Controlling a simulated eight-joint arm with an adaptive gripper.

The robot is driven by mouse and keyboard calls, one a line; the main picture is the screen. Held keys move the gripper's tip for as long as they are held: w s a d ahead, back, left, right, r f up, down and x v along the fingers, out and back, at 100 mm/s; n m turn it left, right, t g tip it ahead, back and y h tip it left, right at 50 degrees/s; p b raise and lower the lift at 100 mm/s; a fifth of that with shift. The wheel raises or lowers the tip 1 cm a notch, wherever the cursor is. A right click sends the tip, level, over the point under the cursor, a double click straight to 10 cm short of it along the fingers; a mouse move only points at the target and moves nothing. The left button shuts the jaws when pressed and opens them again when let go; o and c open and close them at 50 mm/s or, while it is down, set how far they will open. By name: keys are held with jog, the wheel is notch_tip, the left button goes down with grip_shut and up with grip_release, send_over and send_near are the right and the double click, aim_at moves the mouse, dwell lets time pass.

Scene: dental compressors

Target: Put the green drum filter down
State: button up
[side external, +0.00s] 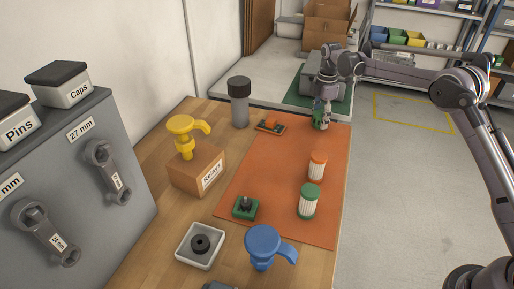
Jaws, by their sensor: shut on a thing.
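My gripper (324,101) is at the far right corner of the orange mat (270,180), pointing down. It is shut on a small green thing, which I take as the green drum filter (318,115). The fingers partly hide it, and I cannot tell whether its underside touches the mat. A white pleated filter with a green cap (309,200) stands upright on the mat nearer the camera. A similar one with an orange cap (317,165) stands just behind it.
A green block (245,207) and an orange one (270,126) sit on the mat's left side. A yellow-topped pump on a cardboard box (197,170), a grey canister (239,103), a white tray (199,257) and a blue pump (264,247) stand around. The mat's middle is clear.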

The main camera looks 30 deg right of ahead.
aim_at(321, 113)
jog(key=shift+f, duration=0.1)
jog(key=o, duration=1)
notch_tip(321, 113, up, 12)
jog(key=s+a+r+m+t, duration=0.2)
jog(key=s+a+r+m, duration=0.1)
jog(key=s+r+m, duration=0.3)
jog(key=s+a+r+m+t, duration=0.1)
jog(key=s+r+m+t, duration=0.15)
jog(key=s, duration=0.75)
jog(key=s+a+f+m+t, duration=0.1)
jog(key=s+f+m, duration=0.3)
jog(key=s, duration=0.5)
jog(key=s+a+f+m+t, duration=0.1)
jog(key=s+f+m, duration=0.2)
jog(key=s+f, duration=0.2)
jog(key=s, duration=0.3)
jog(key=shift+s+a+f+m+t, duration=0.3)
jog(key=shift+s+a+m+t, duration=0.05)
jog(key=shift+s, duration=0.05)
